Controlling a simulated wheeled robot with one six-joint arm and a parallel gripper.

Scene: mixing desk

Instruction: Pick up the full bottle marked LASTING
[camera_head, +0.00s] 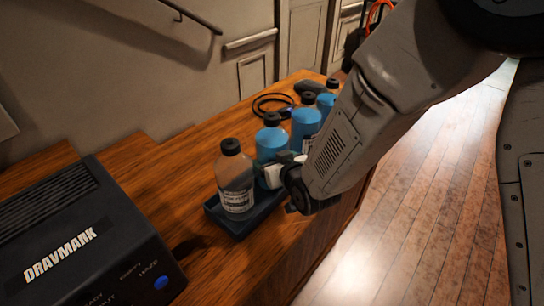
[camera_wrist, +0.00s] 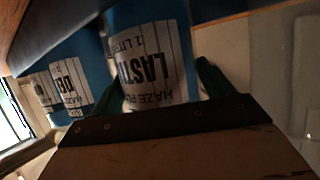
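The blue-filled bottle marked LASTI… (camera_wrist: 150,55) faces me in the wrist view, its label upside down and partly cut off. It appears to be the blue bottle (camera_head: 271,140) second from the left in the head view, upright with a black cap. My gripper (camera_head: 276,173) is at its lower side in the head view. In the wrist view my gripper (camera_wrist: 165,84) has one dark finger on each side of the bottle. The fingers look open, with a narrow gap at the right; contact at the left is unclear.
A bottle with no blue liquid (camera_head: 235,178) stands at the front of a dark tray (camera_head: 236,228). More blue bottles, including one (camera_head: 305,125), stand behind; a label starting DE (camera_wrist: 68,82) shows. A black DRAVMARK machine (camera_head: 80,235) is at left. A cable (camera_head: 272,103) lies behind.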

